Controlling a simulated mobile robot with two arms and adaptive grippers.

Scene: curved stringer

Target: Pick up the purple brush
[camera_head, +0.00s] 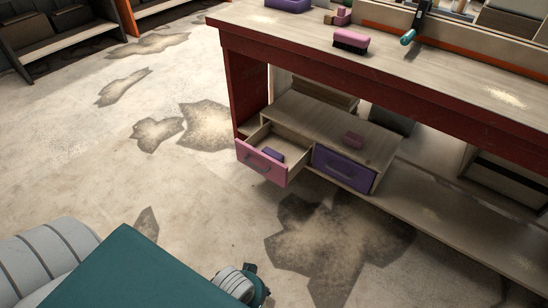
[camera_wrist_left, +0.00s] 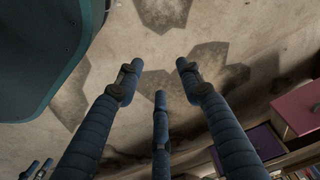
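A small purple block-like object (camera_head: 273,154) lies inside the open pink drawer (camera_head: 262,162); it may be the purple brush, but bristles cannot be made out. A larger purple object (camera_head: 288,4) sits on the workbench top, cut by the upper edge. A pink brush with dark bristles (camera_head: 351,40) stands on the bench. My left gripper (camera_wrist_left: 160,77) has its three fingers spread, empty, above bare floor. The drawer also shows at the right of the left wrist view (camera_wrist_left: 300,108), apart from the fingers. Blue finger-like parts (camera_wrist_left: 36,169) at lower left may be my right gripper.
The red-sided workbench (camera_head: 400,90) has a low shelf carrying a wooden drawer unit (camera_head: 330,120). A closed purple drawer (camera_head: 343,168) is beside the open one. Stained floor before the bench is clear.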

